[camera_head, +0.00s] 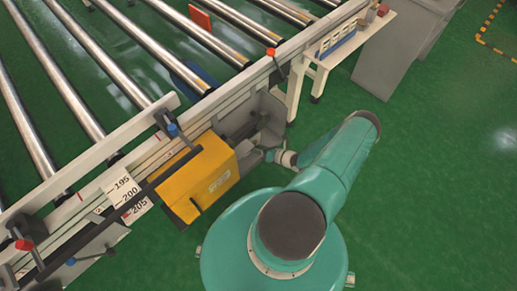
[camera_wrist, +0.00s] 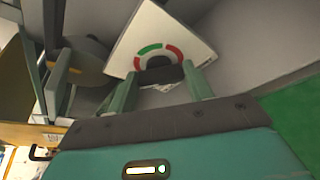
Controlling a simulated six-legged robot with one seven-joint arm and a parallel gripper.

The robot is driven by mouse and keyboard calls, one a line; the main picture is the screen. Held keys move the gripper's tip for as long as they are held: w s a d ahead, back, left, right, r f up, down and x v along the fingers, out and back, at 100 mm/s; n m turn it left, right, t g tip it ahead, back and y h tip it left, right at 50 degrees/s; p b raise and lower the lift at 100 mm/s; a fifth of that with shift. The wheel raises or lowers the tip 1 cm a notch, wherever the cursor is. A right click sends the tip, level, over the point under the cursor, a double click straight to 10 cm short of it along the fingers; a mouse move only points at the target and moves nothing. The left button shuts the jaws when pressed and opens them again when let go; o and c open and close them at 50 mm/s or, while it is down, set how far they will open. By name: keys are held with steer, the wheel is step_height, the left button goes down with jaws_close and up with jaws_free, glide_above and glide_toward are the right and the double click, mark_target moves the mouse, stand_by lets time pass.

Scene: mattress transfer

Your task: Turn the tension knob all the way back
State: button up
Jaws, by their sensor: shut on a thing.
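The plate sits tilted in the wrist view. I cannot make out a pointer on the knob. In the head view my gripper is small and partly hidden near the conveyor's side, and the knob and dial do not show.
A yellow box (camera_head: 198,178) sits on the conveyor's side, beside a scale plate (camera_head: 128,195) marked 195, 200 and 205. Metal rollers (camera_head: 130,50) fill the upper left. A white side table (camera_head: 345,45) and grey cabinet (camera_head: 395,55) stand at upper right. Green floor (camera_head: 440,170) is free at right.

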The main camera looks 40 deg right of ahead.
steer(key=n+h, duration=0.2)
steer(key=n, duration=0.2)
steer(key=shift+s+a+h, duration=0.1)
steer(key=shift+a+h, duration=0.15)
steer(key=shift+h, duration=0.15)
steer(key=n+h, duration=0.2)
steer(key=n, duration=0.1)
steer(key=shift+a, duration=0.2)
steer(key=n+h, duration=0.1)
steer(key=n, duration=0.1)
steer(key=n+h, duration=0.1)
steer(key=shift+a+f+n+h, duration=0.1)
steer(key=shift+a+n+h, duration=0.05)
steer(key=shift+n+h, duration=0.2)
steer(key=shift+n+t+h, duration=0.5)
steer(key=shift+n+h, duration=0.25)
steer(key=shift+n, duration=0.9)
steer(key=o, duration=1)
steer(key=shift+s, duration=0.1)
